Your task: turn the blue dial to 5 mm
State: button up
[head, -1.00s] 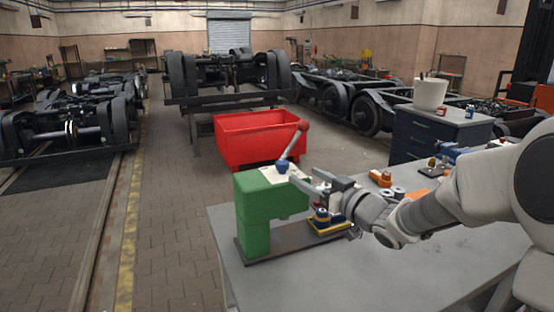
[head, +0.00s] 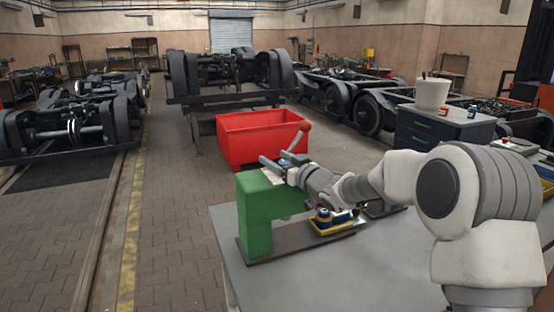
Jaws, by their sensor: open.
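The green press-like machine (head: 258,222) stands on a dark base plate at the table's left end. A lever with a red ball (head: 305,126) rises behind its top. My gripper (head: 273,158) is over the machine's top, with its fingers apart and pointing left. The blue dial, which showed on top of the machine earlier, cannot be made out now; my gripper covers that spot. I cannot tell whether the fingers touch the dial or stand around it. The dial's scale cannot be read.
A blue and yellow part (head: 333,219) sits on the base plate, below my wrist. A red bin (head: 250,140) stands on the floor behind the machine. A dark cabinet (head: 430,137) with a white bucket (head: 431,94) stands to the right. The grey table's front (head: 330,275) is clear.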

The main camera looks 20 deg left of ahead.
grip_shut()
dwell(0.3)
